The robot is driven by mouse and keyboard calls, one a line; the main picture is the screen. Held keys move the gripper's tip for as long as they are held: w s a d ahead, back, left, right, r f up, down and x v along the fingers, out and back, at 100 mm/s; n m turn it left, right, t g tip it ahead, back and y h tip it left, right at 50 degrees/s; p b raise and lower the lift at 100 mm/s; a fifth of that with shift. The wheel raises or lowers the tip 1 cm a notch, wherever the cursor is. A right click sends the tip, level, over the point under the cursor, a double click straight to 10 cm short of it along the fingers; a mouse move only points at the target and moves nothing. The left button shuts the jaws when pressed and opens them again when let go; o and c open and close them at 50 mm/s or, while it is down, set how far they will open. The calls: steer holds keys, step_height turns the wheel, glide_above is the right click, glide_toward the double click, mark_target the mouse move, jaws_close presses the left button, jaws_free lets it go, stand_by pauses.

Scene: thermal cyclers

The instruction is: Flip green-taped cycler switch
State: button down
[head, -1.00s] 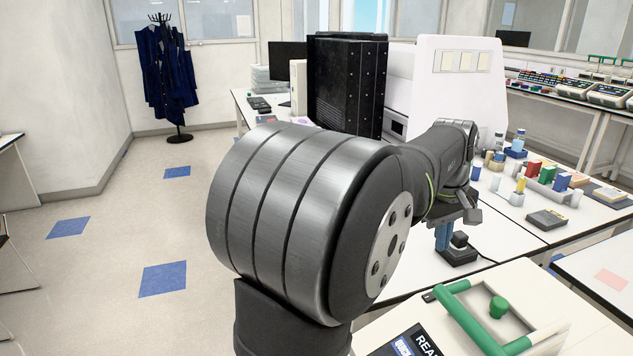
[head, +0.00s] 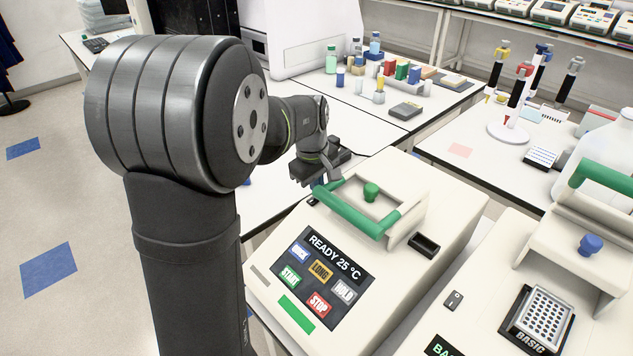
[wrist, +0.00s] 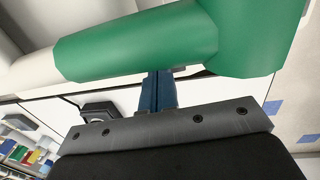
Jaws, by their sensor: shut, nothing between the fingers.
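The cycler with a green tape strip (head: 295,313) on its front stands at the lower middle of the head view. Its panel (head: 315,278) reads READY 25 °C. Its lid has a green handle bar (head: 358,215) and a green knob (head: 371,192). A small dark part (head: 312,201) sits at its left edge; I cannot tell if it is the switch. My gripper (head: 319,184) is at the handle's far left end, partly hidden. In the wrist view its blue fingers (wrist: 157,91) are together and empty, close to the green handle (wrist: 140,45); contact is unclear.
A second cycler (head: 575,262) with its lid raised and a rocker switch (head: 454,300) stands at right. A pipette stand (head: 508,133), bottles (head: 331,60) and a dark box (head: 406,111) stand on the benches behind. Bare bench lies behind the taped cycler.

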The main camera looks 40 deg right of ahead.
steer(key=shift+d+f+y, duration=0.25)
steer(key=shift+f+y, duration=0.25)
steer(key=shift+y, duration=0.2)
steer(key=shift+s+f, duration=0.1)
steer(key=shift+f, duration=0.15)
steer(key=shift+a+r, duration=0.1)
steer(key=shift+a, duration=0.6)
step_height(320, 180, up, 15)
steer(key=d, duration=0.1)
steer(key=shift+d, duration=0.2)
